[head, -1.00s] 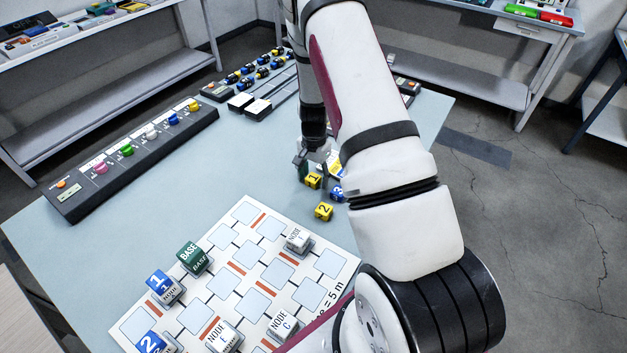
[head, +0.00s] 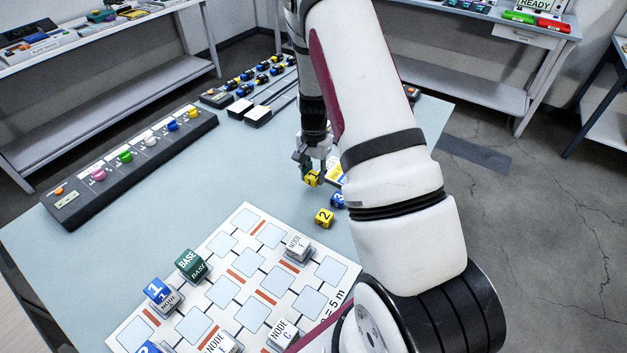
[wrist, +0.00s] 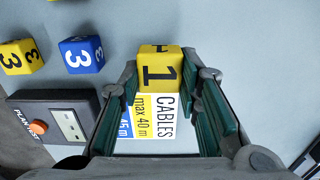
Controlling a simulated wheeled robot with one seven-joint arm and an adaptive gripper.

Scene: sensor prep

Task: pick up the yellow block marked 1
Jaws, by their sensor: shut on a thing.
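The yellow block marked 1 (wrist: 160,72) is between the fingers of my gripper (wrist: 165,92) in the wrist view, its black 1 facing the camera. In the head view the yellow block (head: 312,178) shows at the fingertips of my gripper (head: 313,165), beyond my arm. My gripper is shut on this block. Whether the block touches the table is hard to tell. A CABLES card (wrist: 150,118) lies below and behind the block in the wrist view.
A yellow block 3 (wrist: 20,57) and a PLAN TEST box (wrist: 62,122) are at left in the wrist view.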

